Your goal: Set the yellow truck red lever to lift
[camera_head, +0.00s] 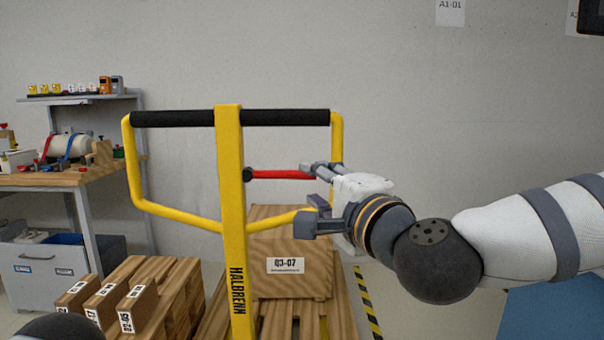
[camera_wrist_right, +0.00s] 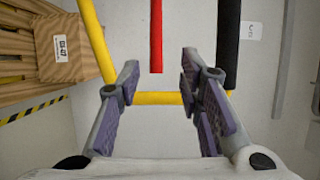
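The yellow truck (camera_head: 231,210) shows its upright mast and looped handle with black grips at the centre of the head view. Its red lever (camera_head: 283,174) sticks out level to the right from a dark pivot on the mast. My right gripper (camera_head: 309,195) is open at the lever's free end, with one finger near lever height and the other lower. In the right wrist view the red lever (camera_wrist_right: 156,35) points in toward the gap between the open fingers (camera_wrist_right: 160,75), and nothing is gripped. Contact cannot be told. My left gripper is not in view.
A wooden crate (camera_head: 290,262) labelled Q3-07 stands on a pallet behind the mast. Small labelled wooden blocks (camera_head: 104,302) lie on a wooden stack at the lower left. A workbench (camera_head: 60,179) with a shelf stands at the left. The handle's yellow side bar is close to my right gripper.

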